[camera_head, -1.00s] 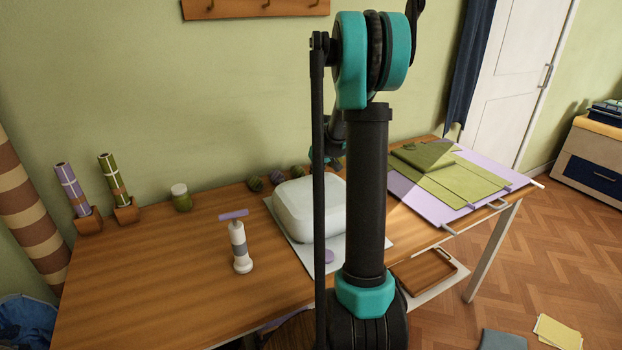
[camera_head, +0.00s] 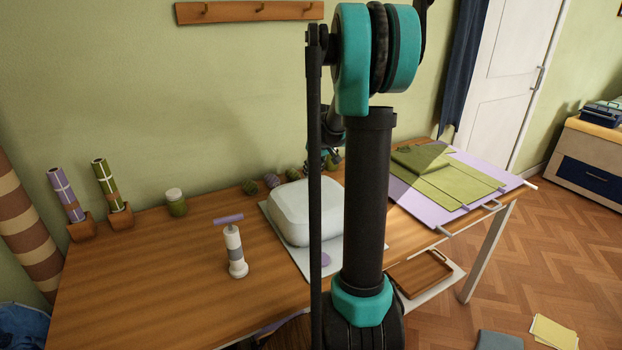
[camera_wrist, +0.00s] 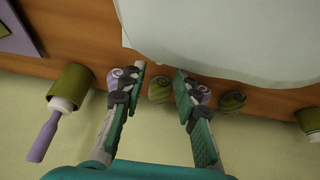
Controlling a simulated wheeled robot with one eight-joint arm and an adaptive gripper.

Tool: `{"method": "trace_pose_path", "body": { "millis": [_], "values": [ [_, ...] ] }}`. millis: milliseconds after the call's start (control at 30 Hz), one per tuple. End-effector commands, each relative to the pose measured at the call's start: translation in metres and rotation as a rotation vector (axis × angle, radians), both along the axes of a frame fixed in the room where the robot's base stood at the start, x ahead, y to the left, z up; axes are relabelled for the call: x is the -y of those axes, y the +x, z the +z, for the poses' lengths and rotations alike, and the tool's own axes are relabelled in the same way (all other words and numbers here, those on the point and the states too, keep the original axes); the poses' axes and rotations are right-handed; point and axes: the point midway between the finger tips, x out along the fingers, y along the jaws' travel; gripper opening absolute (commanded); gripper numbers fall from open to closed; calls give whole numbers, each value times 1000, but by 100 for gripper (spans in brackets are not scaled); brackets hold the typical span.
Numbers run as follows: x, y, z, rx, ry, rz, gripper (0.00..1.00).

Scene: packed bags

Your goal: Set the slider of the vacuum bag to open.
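The vacuum bag (camera_head: 306,212) is a puffed white block on a pale flat sheet with a round lilac spot (camera_head: 325,259) near its front edge. It lies on the wooden table, partly behind my arm. In the wrist view the white bag (camera_wrist: 225,35) fills the upper right. I cannot make out its slider in either view. My gripper (camera_wrist: 160,77) is open and empty, its fingertips close to the bag's edge at the wall side of the table.
A white pump (camera_head: 234,250) with a lilac handle stands left of the bag. Small striped balls (camera_wrist: 159,90) lie between bag and wall. A green holder (camera_wrist: 70,84) with a lilac-handled tool is near the gripper. A green jar (camera_head: 176,202) stands at the back.

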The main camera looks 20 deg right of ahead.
Motion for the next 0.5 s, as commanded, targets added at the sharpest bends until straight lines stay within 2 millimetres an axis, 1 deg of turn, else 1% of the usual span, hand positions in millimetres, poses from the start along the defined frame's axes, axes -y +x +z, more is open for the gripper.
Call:
{"method": "trace_pose_path", "body": {
  "millis": [33,100,233,367,500],
  "values": [
    [1,-5,10,0,0,-1,31],
    [2,-10,23,0,0,0,31],
    [4,-18,42,0,-1,0,31],
    [5,-23,55,0,-1,0,31],
    [6,-25,61,0,0,0,31]
  ]
}}
